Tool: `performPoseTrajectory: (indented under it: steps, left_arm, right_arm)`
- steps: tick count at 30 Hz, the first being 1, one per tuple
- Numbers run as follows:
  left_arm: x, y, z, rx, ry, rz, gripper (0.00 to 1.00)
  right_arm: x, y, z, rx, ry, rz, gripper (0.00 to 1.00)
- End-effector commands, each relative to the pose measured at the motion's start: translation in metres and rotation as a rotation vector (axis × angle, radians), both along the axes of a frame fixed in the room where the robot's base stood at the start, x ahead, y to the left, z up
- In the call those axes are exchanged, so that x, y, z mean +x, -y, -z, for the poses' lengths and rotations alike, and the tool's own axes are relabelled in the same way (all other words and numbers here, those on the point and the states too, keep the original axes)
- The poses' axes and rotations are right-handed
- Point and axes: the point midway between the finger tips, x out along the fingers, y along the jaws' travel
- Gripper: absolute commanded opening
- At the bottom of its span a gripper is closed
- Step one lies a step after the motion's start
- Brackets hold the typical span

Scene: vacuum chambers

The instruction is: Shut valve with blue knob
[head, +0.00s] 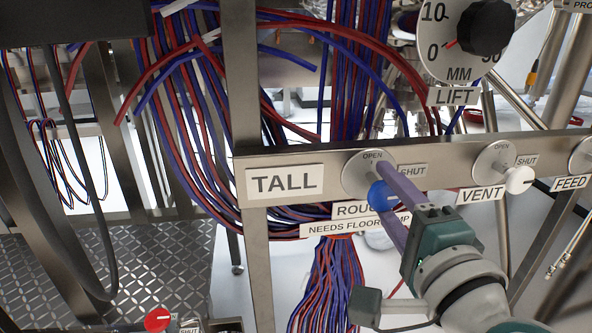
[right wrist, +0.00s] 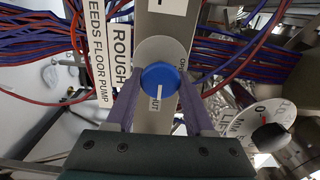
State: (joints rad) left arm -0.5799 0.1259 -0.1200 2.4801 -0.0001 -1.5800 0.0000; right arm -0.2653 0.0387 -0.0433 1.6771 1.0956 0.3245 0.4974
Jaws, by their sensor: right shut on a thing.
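The blue knob (head: 383,195) sits on a round metal plate marked OPEN and SHUT, above the ROUGH label (head: 352,209) on the metal rail. My right gripper (head: 385,180) comes in from the lower right and is shut on the knob. In the right wrist view the purple fingers stand on either side of the blue knob (right wrist: 159,76). Its white pointer line faces the partly hidden SHUT lettering, away from OPEN. In the head view a finger covers part of the knob and plate. My left gripper is not in view.
To the right on the rail (head: 305,155) is a white VENT knob (head: 519,179), then FEED. A black LIFT dial knob (head: 486,27) is above. A red knob (head: 157,319) is at the bottom left. Red and blue cable bundles (head: 340,270) hang behind the rail.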

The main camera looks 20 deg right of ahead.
Motion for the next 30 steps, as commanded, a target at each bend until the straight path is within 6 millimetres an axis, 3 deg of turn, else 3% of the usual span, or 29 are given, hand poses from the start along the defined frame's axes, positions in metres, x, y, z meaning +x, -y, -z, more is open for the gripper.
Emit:
performPoseTrajectory:
  steps: [17,18,25,30]
  left_arm:
    - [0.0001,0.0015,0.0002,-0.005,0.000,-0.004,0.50]
    - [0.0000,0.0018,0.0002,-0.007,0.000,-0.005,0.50]
    - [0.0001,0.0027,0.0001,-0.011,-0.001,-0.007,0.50]
    - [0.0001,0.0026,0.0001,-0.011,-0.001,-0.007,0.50]
  right_arm:
    - [0.0001,0.0001,-0.0006,0.030,0.009,0.001,0.00]
    - [0.0001,0.0001,-0.0006,0.030,0.009,0.001,0.58]
    - [0.0001,0.0001,-0.0003,0.029,0.008,0.000,0.83]
    - [0.0000,0.0001,-0.0001,0.028,0.007,0.000,0.83]
